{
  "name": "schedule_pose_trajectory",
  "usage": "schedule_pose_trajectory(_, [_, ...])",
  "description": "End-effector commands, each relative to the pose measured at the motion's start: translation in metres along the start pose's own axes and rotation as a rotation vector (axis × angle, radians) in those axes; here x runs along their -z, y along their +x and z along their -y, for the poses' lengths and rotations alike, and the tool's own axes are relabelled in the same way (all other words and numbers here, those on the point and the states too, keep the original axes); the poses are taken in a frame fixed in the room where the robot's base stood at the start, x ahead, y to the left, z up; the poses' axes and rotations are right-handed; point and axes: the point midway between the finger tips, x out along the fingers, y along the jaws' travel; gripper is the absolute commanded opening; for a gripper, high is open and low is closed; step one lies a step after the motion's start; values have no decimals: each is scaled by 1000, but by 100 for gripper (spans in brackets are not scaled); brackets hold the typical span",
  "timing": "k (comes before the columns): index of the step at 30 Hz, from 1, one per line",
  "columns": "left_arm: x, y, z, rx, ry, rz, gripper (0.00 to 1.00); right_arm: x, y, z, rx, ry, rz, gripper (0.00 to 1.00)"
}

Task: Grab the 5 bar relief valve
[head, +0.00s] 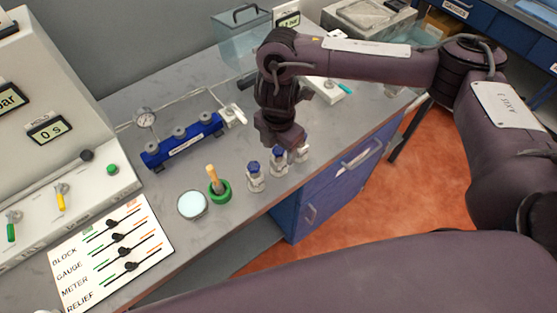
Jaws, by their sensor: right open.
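Three small relief valves with silvery bodies stand in a row near the front edge of the grey bench. The left valve (254,177) and the middle valve (279,162) show blue caps. The right valve (303,154) is partly hidden by my right gripper (291,152). Any pressure markings are too small to read, so I cannot tell which is the 5 bar one. My right gripper is open, pointing down over the middle and right valves. I cannot tell whether it touches either. My left gripper is not in view.
Left of the valves are a green-based holder (219,188) with a wooden handle and a pale round dish (192,204). A white lever panel (113,253) is at front left.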

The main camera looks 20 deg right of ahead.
Motion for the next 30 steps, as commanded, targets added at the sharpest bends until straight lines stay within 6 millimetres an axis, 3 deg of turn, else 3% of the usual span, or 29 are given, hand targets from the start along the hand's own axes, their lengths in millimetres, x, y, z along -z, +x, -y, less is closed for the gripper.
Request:
schedule_pose_trajectory(3, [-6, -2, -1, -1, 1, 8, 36, 1, 16, 2, 4, 2, -4, 61])
schedule_pose_trajectory(7, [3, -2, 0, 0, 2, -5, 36, 1, 33, 1, 4, 1, -3, 61])
schedule_pose_trajectory(12, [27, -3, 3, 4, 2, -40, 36, 0, 40, 1, 1, -1, -1, 61])
schedule_pose_trajectory(17, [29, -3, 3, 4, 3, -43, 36, 0, 39, 1, 0, -1, 0, 61])
schedule_pose_trajectory(30, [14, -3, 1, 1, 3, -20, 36, 0, 39, 1, 1, -1, 0, 3])
